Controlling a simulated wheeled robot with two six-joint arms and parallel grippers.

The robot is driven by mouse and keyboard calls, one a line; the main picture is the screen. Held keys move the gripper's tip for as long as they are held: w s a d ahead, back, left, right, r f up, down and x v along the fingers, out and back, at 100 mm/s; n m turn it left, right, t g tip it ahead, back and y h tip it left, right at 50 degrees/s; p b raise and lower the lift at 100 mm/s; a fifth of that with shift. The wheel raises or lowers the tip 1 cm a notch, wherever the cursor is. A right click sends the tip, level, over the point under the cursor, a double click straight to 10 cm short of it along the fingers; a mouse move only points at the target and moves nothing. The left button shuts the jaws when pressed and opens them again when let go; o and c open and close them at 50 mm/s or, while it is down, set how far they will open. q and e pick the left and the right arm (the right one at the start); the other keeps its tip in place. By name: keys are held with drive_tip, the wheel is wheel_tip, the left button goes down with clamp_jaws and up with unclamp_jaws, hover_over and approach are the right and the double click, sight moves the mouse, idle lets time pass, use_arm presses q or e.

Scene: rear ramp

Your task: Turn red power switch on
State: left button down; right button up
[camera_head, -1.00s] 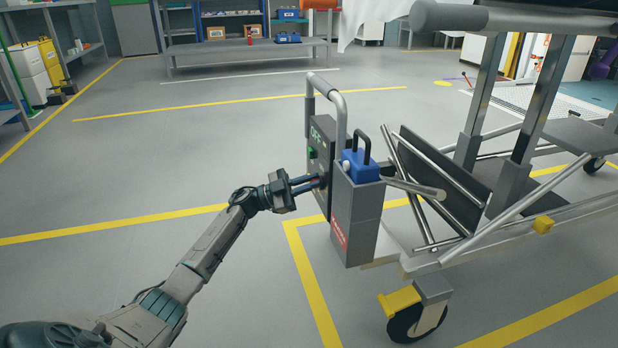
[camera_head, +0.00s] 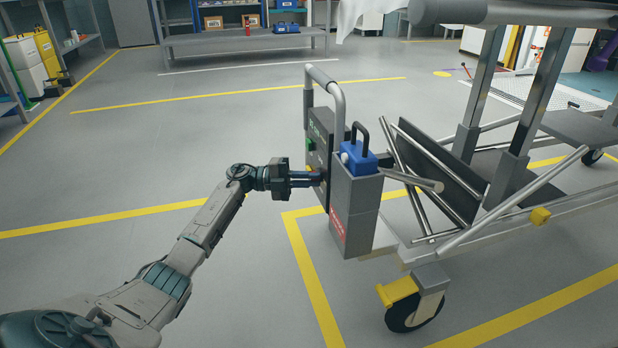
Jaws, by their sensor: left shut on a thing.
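The grey control box (camera_head: 354,205) stands upright at the left end of the wheeled cart, with a dark panel (camera_head: 320,150) on its left side. A small green part (camera_head: 309,145) shows on that panel. The red power switch cannot be made out; the gripper and the panel's steep angle hide that spot. My left gripper (camera_head: 316,178) reaches in from the left, its fingertips at the panel below the green part. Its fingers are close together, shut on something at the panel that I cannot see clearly. My right gripper is not in view.
A blue box with a black handle (camera_head: 358,160) sits on top of the control box. A curved metal handle (camera_head: 341,100) rises behind the panel. The cart's caster wheel (camera_head: 412,312) stands at the front. The floor left of the cart is clear.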

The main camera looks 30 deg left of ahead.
use_arm(q)
drive_tip(key=shift+w+a+m+y, duration=0.25)
drive_tip(key=shift+m+y, duration=0.15)
drive_tip(key=shift+m, duration=0.3)
drive_tip(key=c, duration=1.5)
unclamp_jaws()
drive_tip(key=shift+r, duration=0.1)
drive_tip(key=shift+f, duration=0.25)
drive_tip(key=p+v, duration=0.4)
drive_tip(key=v, duration=0.7)
drive_tip(key=shift+w, duration=0.1)
drive_tip(key=shift+a, duration=0.15)
